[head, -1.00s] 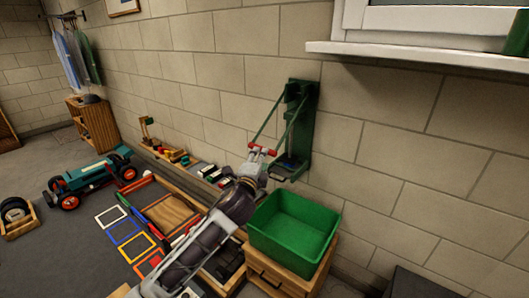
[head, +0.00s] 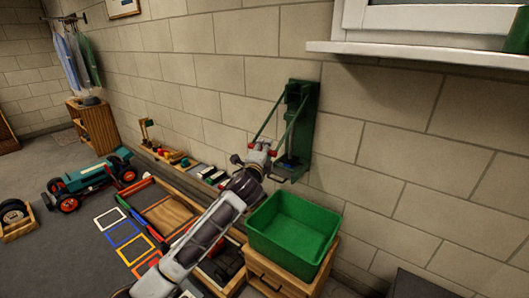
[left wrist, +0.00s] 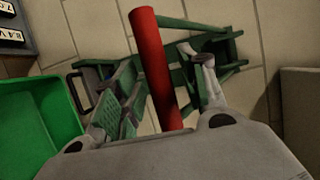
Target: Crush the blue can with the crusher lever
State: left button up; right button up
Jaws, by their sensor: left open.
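The green can crusher (head: 302,118) is mounted on the block wall, with two lever arms slanting down to a red handle bar. A small patch of blue, apparently the can (head: 288,162), shows low in the crusher, mostly hidden. My left gripper (head: 263,148) is at the handle end of the lever and covers most of the bar. In the left wrist view the red handle (left wrist: 154,65) runs between the open fingers; I cannot tell whether they touch it. The crusher frame (left wrist: 195,70) lies behind it. My right gripper is not in view.
A green bin (head: 294,232) stands on a wooden cabinet (head: 283,276) below the crusher. A window sill (head: 420,56) juts out at upper right. Low along the wall are trays and small items. A teal racecar (head: 88,178) sits on the left.

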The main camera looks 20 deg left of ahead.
pick_arm(q)
grip_shut()
dwell(0.7)
